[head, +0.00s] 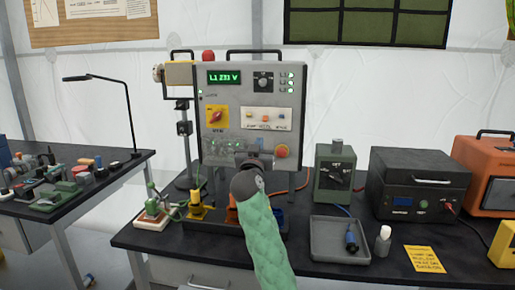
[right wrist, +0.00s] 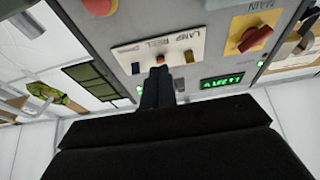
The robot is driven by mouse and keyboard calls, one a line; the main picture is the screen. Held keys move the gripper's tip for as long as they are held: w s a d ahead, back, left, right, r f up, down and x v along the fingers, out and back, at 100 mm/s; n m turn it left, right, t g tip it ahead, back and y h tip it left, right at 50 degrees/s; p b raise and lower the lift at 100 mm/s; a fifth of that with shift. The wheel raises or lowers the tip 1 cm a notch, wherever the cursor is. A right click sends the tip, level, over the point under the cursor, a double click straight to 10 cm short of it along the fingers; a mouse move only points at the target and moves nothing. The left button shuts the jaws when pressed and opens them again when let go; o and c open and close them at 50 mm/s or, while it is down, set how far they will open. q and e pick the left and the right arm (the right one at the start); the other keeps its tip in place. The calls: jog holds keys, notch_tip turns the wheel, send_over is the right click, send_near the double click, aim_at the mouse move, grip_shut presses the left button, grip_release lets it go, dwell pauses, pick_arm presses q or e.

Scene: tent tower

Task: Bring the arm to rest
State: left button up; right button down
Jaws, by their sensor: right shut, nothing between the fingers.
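My right arm in a green sleeve rises from the bottom of the head view. My right gripper (head: 252,160) is in front of the lower part of the grey control box (head: 220,150), and its wrist hides part of the box's bottom edge. In the right wrist view the dark fingers (right wrist: 159,78) are shut together with nothing between them. Their tips appear just below an orange switch (right wrist: 161,58) on the box's white panel (right wrist: 185,45); I cannot tell whether they touch it. My left gripper is not in view.
The box stands on a black table (head: 340,262). To its right are a green meter box (head: 335,180), a grey tray (head: 325,240), a bottle (head: 383,242) and a black case (head: 415,185). A cluttered second table (head: 60,205) is at left.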

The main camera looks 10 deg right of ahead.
dwell(0.4)
